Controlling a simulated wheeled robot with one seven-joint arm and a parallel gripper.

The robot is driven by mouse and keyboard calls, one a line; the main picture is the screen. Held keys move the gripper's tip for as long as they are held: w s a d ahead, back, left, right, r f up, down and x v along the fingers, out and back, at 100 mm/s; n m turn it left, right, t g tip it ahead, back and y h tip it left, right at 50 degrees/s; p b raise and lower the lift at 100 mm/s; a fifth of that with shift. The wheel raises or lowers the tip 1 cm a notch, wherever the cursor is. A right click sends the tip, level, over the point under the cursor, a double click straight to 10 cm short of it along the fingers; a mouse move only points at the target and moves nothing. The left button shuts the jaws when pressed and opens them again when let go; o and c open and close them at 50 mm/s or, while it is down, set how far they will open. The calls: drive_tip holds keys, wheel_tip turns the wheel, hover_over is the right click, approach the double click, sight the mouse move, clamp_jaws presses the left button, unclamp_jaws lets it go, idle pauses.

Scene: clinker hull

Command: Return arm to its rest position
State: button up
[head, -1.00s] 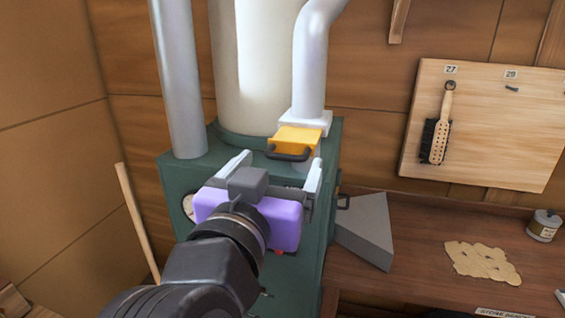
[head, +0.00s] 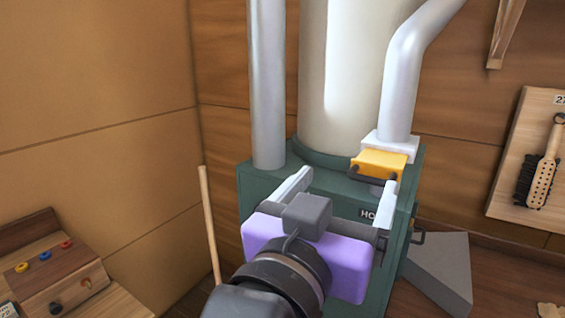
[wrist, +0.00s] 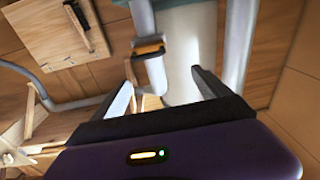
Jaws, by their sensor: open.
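My gripper (head: 342,188) is in the middle of the head view, with its purple body and two pale fingers spread wide apart. It is open and nothing shows between its fingers. It is in front of the green cabinet (head: 262,205), which carries a cream cylinder and pipes. A yellow slide with a dark handle (head: 380,165) sits under the white pipe, just beyond the right fingertip. In the wrist view my gripper (wrist: 160,90) is also open, with the yellow piece (wrist: 148,48) beyond its fingers. My gripper hides part of the cabinet's front.
A grey wedge-shaped block (head: 440,270) stands right of the cabinet. A pegboard with a brush (head: 540,180) hangs at the right. A wooden stick (head: 210,225) leans at the left. A wooden box with coloured rings (head: 55,275) is at the lower left. The left wall is bare.

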drive_tip(key=w+a+n+t+y, duration=0.2)
drive_tip(key=a+n+t+y, duration=0.3)
drive_tip(key=a+n+y, duration=0.3)
drive_tip(key=s+f+n+y, duration=0.4)
drive_tip(key=f+y, duration=0.3)
drive_tip(key=f, duration=0.7)
drive_tip(key=s+d+f+m+g+h, duration=0.1)
drive_tip(key=s+d+f+m+g, duration=0.1)
drive_tip(key=s+d+f, duration=0.4)
drive_tip(key=s+d+f+m+g+h, duration=0.2)
drive_tip(key=s+d+f, duration=0.4)
drive_tip(key=s, duration=0.7)
drive_tip(key=s+d+f+m+g+h, duration=0.1)
drive_tip(key=s+d+f+g, duration=0.1)
drive_tip(key=s+d+f, duration=0.4)
drive_tip(key=s+f, duration=0.2)
drive_tip(key=s, duration=0.2)
drive_tip(key=shift+s+f+m+h, duration=0.3)
drive_tip(key=shift+f+m+h, duration=0.1)
drive_tip(key=shift+d, duration=0.1)
